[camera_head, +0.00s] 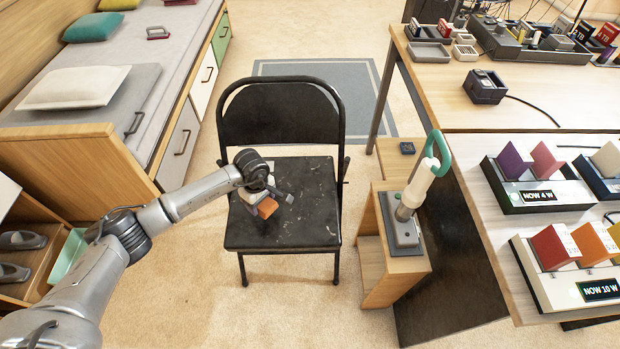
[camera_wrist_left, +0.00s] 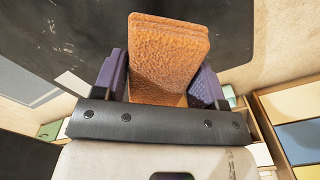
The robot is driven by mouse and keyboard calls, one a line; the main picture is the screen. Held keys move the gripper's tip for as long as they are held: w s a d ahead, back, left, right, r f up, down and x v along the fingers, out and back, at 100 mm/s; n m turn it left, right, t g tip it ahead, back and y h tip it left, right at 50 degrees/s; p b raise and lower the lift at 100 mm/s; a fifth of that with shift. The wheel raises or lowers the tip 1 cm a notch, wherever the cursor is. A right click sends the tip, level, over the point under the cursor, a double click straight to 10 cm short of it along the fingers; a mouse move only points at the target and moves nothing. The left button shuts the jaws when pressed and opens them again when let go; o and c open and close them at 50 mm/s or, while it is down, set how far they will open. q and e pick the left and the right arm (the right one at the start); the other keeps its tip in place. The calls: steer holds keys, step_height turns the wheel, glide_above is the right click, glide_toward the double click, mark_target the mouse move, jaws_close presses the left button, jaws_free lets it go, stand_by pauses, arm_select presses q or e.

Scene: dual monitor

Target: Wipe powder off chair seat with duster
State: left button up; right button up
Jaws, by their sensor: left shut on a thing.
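The black folding chair (camera_head: 282,112) stands upright in the middle of the head view. Its dark seat (camera_head: 312,215) carries white powder specks and smears, mainly on the right side and toward the front. My left gripper (camera_head: 268,196) is over the left part of the seat. It is shut on an orange-brown textured block, which I take for the duster (camera_head: 266,207). In the left wrist view the duster (camera_wrist_left: 168,58) sticks out between the purple fingers of the gripper (camera_wrist_left: 165,85). I cannot tell whether it touches the seat. My right gripper is not in view.
A wooden stand (camera_head: 408,268) holding a cream, green-handled tool (camera_head: 420,185) is right of the chair. A wooden desk (camera_head: 450,90) fills the right side. A bed with drawers (camera_head: 180,140) is on the left. Carpet (camera_head: 290,310) in front of the chair is clear.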

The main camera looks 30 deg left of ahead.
arm_select(q)
steer(key=shift+s+a+r+p, duration=0.1)
steer(key=shift+r+p, duration=0.15)
steer(key=shift+r, duration=0.25)
steer(key=shift+s+a+r+p, duration=0.1)
steer(key=shift+r+p, duration=0.15)
steer(key=shift+r, duration=0.2)
steer(key=shift+w+d+r+p, duration=0.1)
steer(key=shift+w+r+p, duration=0.05)
steer(key=shift+r+p, duration=0.2)
steer(key=shift+r, duration=0.1)
